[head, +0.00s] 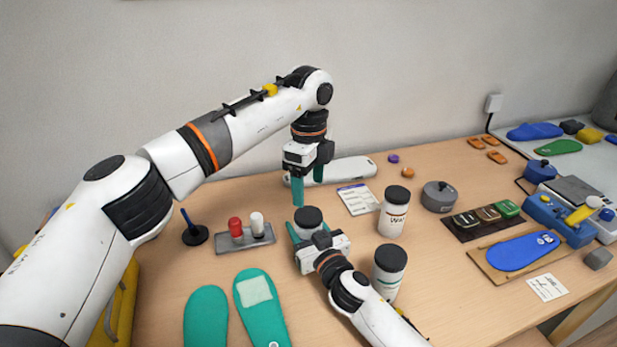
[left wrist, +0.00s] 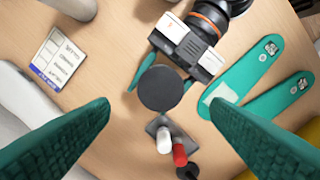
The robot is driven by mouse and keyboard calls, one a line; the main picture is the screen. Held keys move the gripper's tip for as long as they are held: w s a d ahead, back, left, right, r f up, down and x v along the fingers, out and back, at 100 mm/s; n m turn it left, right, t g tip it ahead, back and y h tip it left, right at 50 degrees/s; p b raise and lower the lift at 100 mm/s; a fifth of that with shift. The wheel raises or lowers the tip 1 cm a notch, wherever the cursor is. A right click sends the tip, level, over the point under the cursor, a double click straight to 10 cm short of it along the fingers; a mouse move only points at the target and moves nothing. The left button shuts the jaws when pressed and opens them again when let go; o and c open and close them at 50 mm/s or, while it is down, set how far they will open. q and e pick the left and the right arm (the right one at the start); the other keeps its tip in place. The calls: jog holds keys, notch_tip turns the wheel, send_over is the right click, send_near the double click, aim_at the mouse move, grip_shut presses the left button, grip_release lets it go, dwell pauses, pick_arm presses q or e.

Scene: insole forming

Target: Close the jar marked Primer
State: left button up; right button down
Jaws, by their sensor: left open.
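A dark-lidded jar (head: 308,217) stands at the table's middle; its body is mostly hidden and no label shows. In the left wrist view its round dark lid (left wrist: 160,88) lies flat, seen from above. My left gripper (head: 309,190) is open, pointing down, apart from the lid and behind it. My right gripper (head: 310,238) has its teal fingers around this jar below the lid; whether they press on it I cannot tell. Two more dark-lidded white jars stand to the right, one with a label beginning "Wa" (head: 394,216), another nearer (head: 387,280). I cannot read Primer anywhere.
A printed card (head: 357,199) and a white case (head: 345,171) lie behind. A grey tray (head: 245,240) with red and white pegs is at left, near green insoles (head: 262,308). A grey round pot (head: 439,197) and a blue insole (head: 520,251) are at right.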

aim_at(308, 214)
pick_arm(q)
notch_tip(308, 214, down, 7)
dwell(0.3)
